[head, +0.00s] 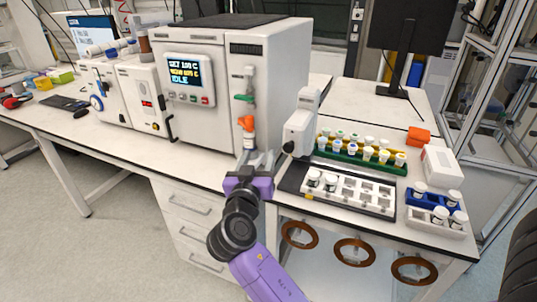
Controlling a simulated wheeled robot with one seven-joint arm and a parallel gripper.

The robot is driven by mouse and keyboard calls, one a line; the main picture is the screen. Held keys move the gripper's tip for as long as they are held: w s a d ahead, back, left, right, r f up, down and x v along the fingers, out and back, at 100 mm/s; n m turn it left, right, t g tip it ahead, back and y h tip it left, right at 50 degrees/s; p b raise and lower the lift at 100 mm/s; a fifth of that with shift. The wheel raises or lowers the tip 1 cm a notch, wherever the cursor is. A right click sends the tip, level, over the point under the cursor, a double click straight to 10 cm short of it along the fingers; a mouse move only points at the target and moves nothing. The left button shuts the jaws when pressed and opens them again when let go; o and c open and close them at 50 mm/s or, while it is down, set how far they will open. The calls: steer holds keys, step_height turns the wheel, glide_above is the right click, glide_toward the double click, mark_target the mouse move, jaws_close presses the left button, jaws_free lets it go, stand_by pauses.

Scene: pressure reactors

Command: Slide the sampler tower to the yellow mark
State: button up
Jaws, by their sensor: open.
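The sampler tower (304,122) is a white upright column with a dark round knob low on its left side. It stands at the back left of the autosampler base, behind a white tray with vials. My gripper (261,160) is open and empty, in front of the white reactor cabinet and to the left of the tower, apart from it. A small yellow spot (309,197) shows at the front left edge of the dark base; I cannot tell for sure that it is the yellow mark.
The large white reactor cabinet (200,85) with a lit display stands left of the tower. An orange-handled valve (246,124) is on its front, close above my gripper. A green vial rack (362,155), a white vial tray (350,190) and a blue rack (433,202) fill the right bench.

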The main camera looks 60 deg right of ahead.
mark_target(288, 149)
steer(key=s+f+m+g, duration=0.1)
steer(key=s+m+g, duration=0.3)
steer(key=s, duration=0.1)
steer(key=shift+h, duration=0.4)
steer(key=shift+w+d+f+p, duration=0.15)
steer(key=shift+d+p, duration=0.25)
steer(key=shift+d, duration=0.95)
steer(key=shift+w+d+r+p, duration=0.15)
steer(key=shift+d+p, duration=0.2)
steer(key=shift+d, duration=1)
steer(key=shift+w+d+f+p, duration=0.15)
steer(key=shift+d+p, duration=0.25)
steer(key=shift+d, duration=0.95)
steer(key=shift+c, duration=0.2)
jaws_close()
